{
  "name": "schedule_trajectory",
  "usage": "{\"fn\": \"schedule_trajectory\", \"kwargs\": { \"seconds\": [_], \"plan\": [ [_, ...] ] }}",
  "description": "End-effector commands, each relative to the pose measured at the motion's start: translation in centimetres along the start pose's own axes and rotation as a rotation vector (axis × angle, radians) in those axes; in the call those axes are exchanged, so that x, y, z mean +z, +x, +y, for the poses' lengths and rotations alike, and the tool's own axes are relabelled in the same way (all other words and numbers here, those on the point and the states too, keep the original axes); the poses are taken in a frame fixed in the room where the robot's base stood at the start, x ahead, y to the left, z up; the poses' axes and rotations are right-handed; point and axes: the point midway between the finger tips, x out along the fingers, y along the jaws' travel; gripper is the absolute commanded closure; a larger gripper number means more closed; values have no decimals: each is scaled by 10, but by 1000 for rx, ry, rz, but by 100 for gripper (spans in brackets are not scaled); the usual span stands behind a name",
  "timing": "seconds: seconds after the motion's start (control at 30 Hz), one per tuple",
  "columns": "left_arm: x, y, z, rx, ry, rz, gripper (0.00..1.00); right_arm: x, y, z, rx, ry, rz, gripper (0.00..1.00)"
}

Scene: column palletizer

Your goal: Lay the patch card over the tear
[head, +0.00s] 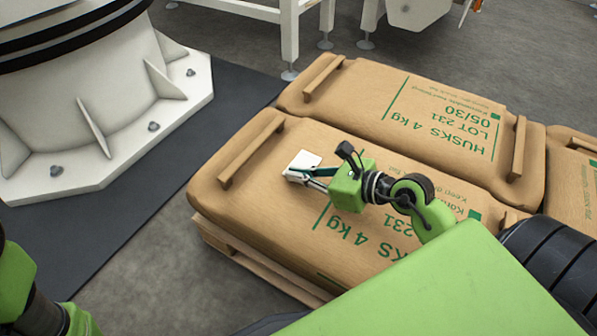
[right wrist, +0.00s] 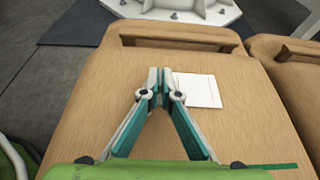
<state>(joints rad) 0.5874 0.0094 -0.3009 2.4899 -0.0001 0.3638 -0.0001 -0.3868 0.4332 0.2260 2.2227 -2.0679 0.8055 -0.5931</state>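The patch card is a white, roughly square card (head: 304,159) on the near brown sack (head: 240,200). In the right wrist view the card (right wrist: 199,90) looks flat on the sack top, right beside my fingertips. My right gripper (head: 291,174) is low over the sack. In the right wrist view its fingertips (right wrist: 159,80) are together, with no object seen between them; the card's left edge runs up to or behind the right finger. I cannot tell if they touch. No tear shows; the card or gripper may hide it. My left gripper is out of view.
A second sack (head: 400,110) lies beyond, with another at the right edge. The near sack has a raised strip handle (head: 251,152) and rests on a wooden pallet (head: 240,256). A white bolted pedestal (head: 110,130) stands left on a dark mat.

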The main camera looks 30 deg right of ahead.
Motion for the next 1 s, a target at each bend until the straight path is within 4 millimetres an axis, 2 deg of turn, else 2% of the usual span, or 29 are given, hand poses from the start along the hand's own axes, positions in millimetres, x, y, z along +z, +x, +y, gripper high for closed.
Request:
{"fn": "schedule_trajectory", "kwargs": {
  "seconds": [0.13,0.2,0.23,0.67,0.77,1.0],
  "plan": [
    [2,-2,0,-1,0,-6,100,0,0,0,0,0,0,100],
    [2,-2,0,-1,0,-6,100,0,0,0,0,0,0,79],
    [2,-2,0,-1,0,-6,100,0,0,0,0,0,0,76],
    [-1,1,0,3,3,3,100,-1,-6,0,-1,0,1,76],
    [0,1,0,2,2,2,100,-2,-18,0,-1,-1,3,76],
    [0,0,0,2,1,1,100,-2,-62,0,0,0,5,76]
  ]
}}
